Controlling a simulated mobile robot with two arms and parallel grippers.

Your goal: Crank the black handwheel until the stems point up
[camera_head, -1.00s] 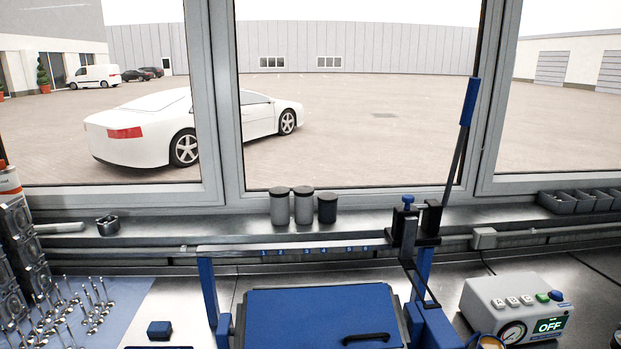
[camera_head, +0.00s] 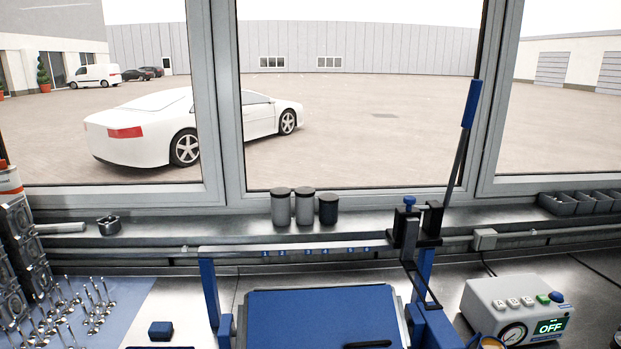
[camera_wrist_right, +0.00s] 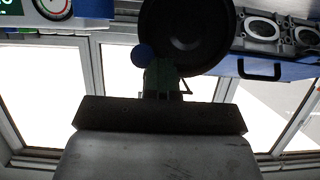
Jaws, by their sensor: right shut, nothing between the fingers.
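The black handwheel (camera_wrist_right: 188,28) shows at the top of the right wrist view. A round blue knob (camera_wrist_right: 143,55) is at its left edge. My right gripper (camera_wrist_right: 163,72) is shut and empty, with its fingers close to the wheel's rim and the knob; I cannot tell whether they touch. In the head view, a flat blue panel (camera_head: 322,312) sits in a blue stand (camera_head: 209,290), with a black handle (camera_head: 375,344) near its lower edge. I cannot make out valve stems on it. Neither gripper and no handwheel shows in the head view.
Loose valves (camera_head: 92,312) stand on a blue mat (camera_head: 130,291) at the left. A control box (camera_head: 515,305) reading OFF is at the right. A long blue-gripped lever (camera_head: 471,103) rises above the stand. Three jars (camera_head: 304,206) stand on the sill.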

